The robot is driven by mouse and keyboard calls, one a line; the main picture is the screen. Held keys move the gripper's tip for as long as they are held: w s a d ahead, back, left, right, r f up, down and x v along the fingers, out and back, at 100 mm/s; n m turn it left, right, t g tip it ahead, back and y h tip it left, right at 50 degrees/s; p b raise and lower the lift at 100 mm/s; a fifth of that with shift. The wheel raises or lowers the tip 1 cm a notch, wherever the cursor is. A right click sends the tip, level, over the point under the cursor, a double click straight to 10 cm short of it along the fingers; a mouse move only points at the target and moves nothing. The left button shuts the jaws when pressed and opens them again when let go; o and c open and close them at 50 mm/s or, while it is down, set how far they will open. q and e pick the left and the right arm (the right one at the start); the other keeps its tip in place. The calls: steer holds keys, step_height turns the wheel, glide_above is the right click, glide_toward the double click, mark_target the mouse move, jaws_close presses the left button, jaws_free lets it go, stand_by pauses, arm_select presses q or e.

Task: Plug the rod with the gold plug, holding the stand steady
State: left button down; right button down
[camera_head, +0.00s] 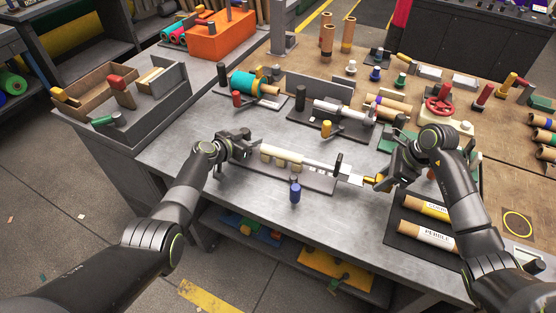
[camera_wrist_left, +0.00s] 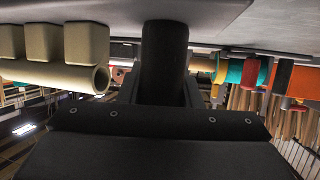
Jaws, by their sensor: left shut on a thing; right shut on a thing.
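My left gripper (camera_head: 246,148) is shut on the dark post at the stand's left end. In the left wrist view this post (camera_wrist_left: 165,62) rises between the jaws, and a cream tube (camera_wrist_left: 60,76) with an open end lies beside it. My right gripper (camera_head: 384,180) is shut on the gold plug (camera_head: 370,180), close to the rod's right end. I cannot tell whether they touch.
A blue-topped peg (camera_head: 295,190) stands at the stand's front edge. Behind are another stand with a silver rod (camera_head: 340,111), a yellow peg (camera_head: 326,129) and a teal roll (camera_head: 249,84). Labelled rolls (camera_head: 428,236) lie on a dark mat at the right. The table's front left is clear.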

mark_target(353, 178)
arm_select(q)
steer(key=shift+s+f, duration=0.1)
steer(key=shift+f, duration=0.1)
arm_select(e)
steer(key=shift+w+a, duration=0.55)
steer(key=shift+a, duration=0.45)
steer(key=shift+w+a, duration=0.5)
steer(key=shift+a, duration=0.5)
steer(key=shift+w+a, duration=0.55)
steer(key=shift+a, duration=0.45)
stand_by(1.3)
arm_select(q)
steer(key=shift+s+d+r, duration=0.1)
steer(key=shift+d, duration=0.1)
arm_select(e)
steer(key=shift+w+a+r, duration=0.15)
steer(key=shift+a, duration=0.25)
stand_by(0.5)
steer(key=c, duration=1)
jaws_free()
steer(key=shift+o, duration=0.2)
arm_select(q)
steer(key=shift+a, duration=0.15)
arm_select(e)
steer(key=shift+v, duration=4)
steer(key=shift+d, duration=0.2)
